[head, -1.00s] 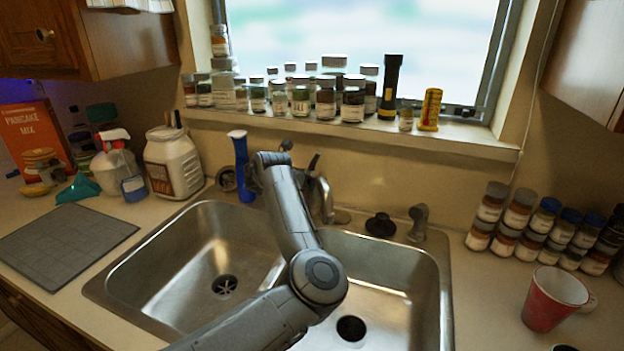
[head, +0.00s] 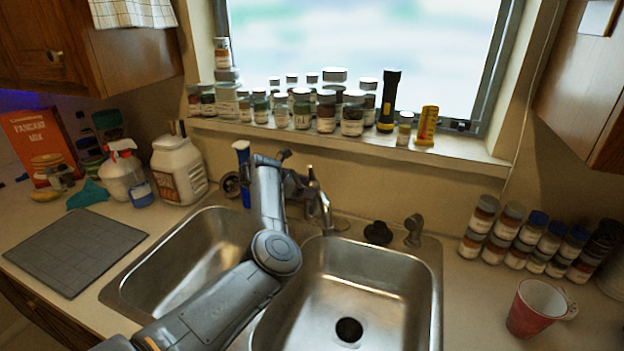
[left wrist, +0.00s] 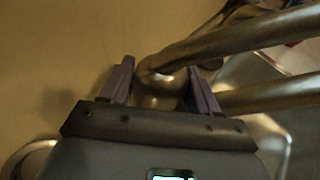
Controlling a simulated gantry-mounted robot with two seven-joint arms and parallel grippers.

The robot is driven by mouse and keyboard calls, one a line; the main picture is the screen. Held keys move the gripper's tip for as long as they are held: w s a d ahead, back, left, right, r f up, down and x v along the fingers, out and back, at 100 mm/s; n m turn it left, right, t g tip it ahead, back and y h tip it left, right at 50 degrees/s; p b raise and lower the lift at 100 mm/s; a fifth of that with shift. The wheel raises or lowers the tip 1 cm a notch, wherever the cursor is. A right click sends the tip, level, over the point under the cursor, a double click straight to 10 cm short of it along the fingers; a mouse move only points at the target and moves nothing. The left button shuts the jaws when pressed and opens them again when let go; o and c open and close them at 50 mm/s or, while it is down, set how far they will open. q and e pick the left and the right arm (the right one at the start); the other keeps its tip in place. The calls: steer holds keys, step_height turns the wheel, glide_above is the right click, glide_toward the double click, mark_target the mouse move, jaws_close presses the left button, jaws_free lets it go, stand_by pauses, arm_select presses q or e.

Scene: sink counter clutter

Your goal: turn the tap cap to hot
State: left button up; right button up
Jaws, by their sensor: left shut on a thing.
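The metal tap stands behind the sink; its curved spout (head: 324,213) shows in the head view, pointing over the right basin. My left arm reaches over the sink to the tap, and my left gripper (head: 303,184) is at the tap's top, partly hidden by my wrist. In the left wrist view the two dark fingers of my left gripper (left wrist: 162,88) are closed on either side of a rounded metal tap cap (left wrist: 158,92). The spout (left wrist: 225,42) runs off to the upper right there. My right gripper is not in view.
The double sink (head: 375,275) lies below my arm. A blue-handled brush (head: 242,162) stands close left of my wrist. A black stopper (head: 378,233) and a sprayer (head: 414,230) are right of the tap. Jars and a torch (head: 388,100) line the sill. A red mug (head: 533,312) stands at right.

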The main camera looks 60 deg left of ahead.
arm_select(q)
steer(key=shift+a+m+h, duration=0.1)
steer(key=shift+m+h, duration=0.4)
steer(key=shift+f+m+g+h+b, duration=0.15)
steer(key=shift+m+g+h+b, duration=0.4)
steer(key=shift+m+h, duration=0.2)
steer(key=m+g+h+b, duration=0.1)
steer(key=b, duration=0.2)
steer(key=shift+m+h, duration=0.25)
steer(key=shift+h, duration=0.1)
steer(key=shift+m+g+h+b, duration=0.4)
steer(key=shift+m+g+b, duration=0.1)
steer(key=shift+b, duration=0.5)
steer(key=o, duration=0.7)
steer(key=shift+w, duration=0.1)
steer(key=shift+r, duration=0.2)
